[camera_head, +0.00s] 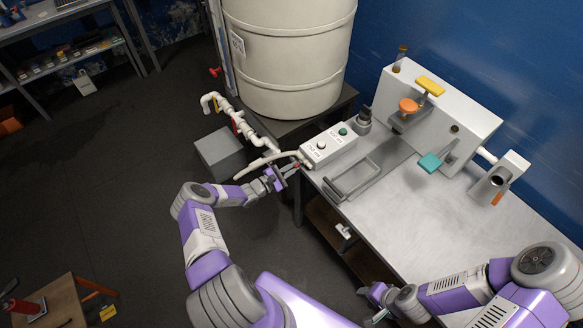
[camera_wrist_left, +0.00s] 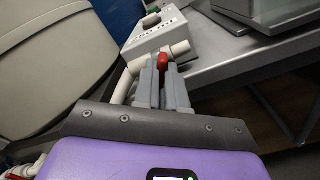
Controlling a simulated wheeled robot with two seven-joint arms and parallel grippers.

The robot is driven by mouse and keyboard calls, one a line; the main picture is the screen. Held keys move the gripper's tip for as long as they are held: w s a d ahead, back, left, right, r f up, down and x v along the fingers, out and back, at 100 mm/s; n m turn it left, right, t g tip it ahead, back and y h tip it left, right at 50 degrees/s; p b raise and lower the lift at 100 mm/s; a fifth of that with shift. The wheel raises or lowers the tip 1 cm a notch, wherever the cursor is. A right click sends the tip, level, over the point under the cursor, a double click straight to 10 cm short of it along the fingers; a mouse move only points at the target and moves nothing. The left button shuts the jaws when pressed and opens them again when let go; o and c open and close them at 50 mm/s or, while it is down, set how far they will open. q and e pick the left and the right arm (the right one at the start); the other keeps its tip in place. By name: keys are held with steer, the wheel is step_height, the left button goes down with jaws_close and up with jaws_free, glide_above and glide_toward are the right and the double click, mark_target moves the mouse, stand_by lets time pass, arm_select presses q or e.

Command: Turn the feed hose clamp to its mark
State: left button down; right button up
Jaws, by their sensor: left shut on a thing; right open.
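The pale feed hose (camera_head: 262,161) runs from the white pipework to the white control box at the left end of the steel table. The clamp's small red part (camera_wrist_left: 163,62) shows between my left fingertips in the left wrist view, close to the hose's end. My left gripper (camera_head: 287,173) is shut on the clamp, just below the hose. It also shows in the left wrist view (camera_wrist_left: 164,75), where its fingers hide most of the clamp. I cannot make out the mark. My right gripper (camera_head: 371,303) is open and empty, in front of the table's front edge.
The control box (camera_head: 330,145) with its knobs sits on the steel table (camera_head: 440,215). A large cream tank (camera_head: 285,60) stands behind the hose. A grey block (camera_head: 220,153) is left of it. A white apparatus (camera_head: 465,120) stands at the table's back.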

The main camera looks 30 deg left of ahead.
arm_select(q)
steer(key=m+p, duration=0.1)
steer(key=m, duration=0.7)
steer(key=m+p, duration=0.2)
steer(key=m, duration=0.7)
steer(key=f+m+p, duration=0.1)
steer(key=m, duration=0.7)
steer(key=shift+a, duration=0.15)
steer(key=shift+m, duration=0.3)
steer(key=c, duration=1.2)
jaws_free()
steer(key=p+v, duration=0.1)
steer(key=v, duration=0.6)
steer(key=shift+s, duration=0.25)
steer(key=shift+a, duration=0.1)
